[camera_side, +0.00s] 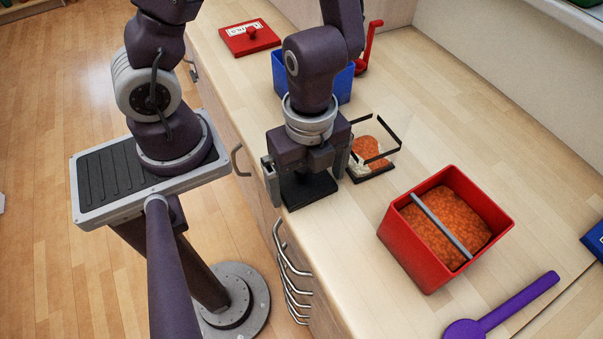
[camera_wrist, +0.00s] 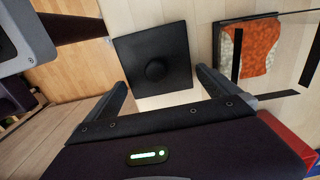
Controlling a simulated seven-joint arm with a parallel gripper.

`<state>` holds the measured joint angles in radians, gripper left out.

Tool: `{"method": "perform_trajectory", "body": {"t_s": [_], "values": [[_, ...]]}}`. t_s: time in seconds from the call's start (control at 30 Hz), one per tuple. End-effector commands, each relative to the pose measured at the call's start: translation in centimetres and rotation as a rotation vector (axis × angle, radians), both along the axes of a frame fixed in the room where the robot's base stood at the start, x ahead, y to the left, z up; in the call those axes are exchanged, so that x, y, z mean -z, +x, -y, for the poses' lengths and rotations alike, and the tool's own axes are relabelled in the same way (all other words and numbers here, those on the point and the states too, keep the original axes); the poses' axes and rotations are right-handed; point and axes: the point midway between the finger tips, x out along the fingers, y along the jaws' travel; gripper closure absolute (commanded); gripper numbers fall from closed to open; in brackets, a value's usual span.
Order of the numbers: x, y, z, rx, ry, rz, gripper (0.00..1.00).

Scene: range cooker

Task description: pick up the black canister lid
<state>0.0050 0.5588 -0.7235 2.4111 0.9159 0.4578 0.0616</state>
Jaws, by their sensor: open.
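The black canister lid (camera_wrist: 155,58) is a square plate with a round knob in its middle. It lies flat on the wooden counter near the front edge. In the side view the lid (camera_side: 309,193) shows under my gripper, partly hidden by it. My gripper (camera_side: 308,190) points down over the lid with its fingers apart and nothing between them. In the wrist view the fingertips of my gripper (camera_wrist: 160,82) stand to either side of the lid's near part. I cannot tell the exact height of the fingertips above the counter.
A clear black-rimmed canister (camera_side: 372,158) with orange contents stands close right of my gripper. A red bin (camera_side: 397,243) of orange contents, a blue bin (camera_side: 343,84), a red lid (camera_side: 249,38) and a purple spoon (camera_side: 508,306) are around. The counter's front edge is close.

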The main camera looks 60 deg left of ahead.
Motion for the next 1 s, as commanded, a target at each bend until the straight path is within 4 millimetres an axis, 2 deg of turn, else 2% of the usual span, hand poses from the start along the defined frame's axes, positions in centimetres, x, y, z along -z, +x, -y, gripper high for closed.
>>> {"method": "perform_trajectory", "body": {"t_s": [0.23, 0.5, 0.8, 0.87, 1.0], "values": [[0.4, 0.0, 0.0, -0.001, 0.0, 0.0, 0.0], [0.3, 0.0, 0.0, -0.001, 0.0, 0.001, 0.52], [-0.3, 0.1, 0.0, -0.005, -0.001, 0.004, 0.52], [-1.1, 0.2, 0.0, -0.007, -0.001, 0.006, 0.52], [-4.5, 0.3, -0.1, -0.012, -0.001, 0.009, 0.52]]}}
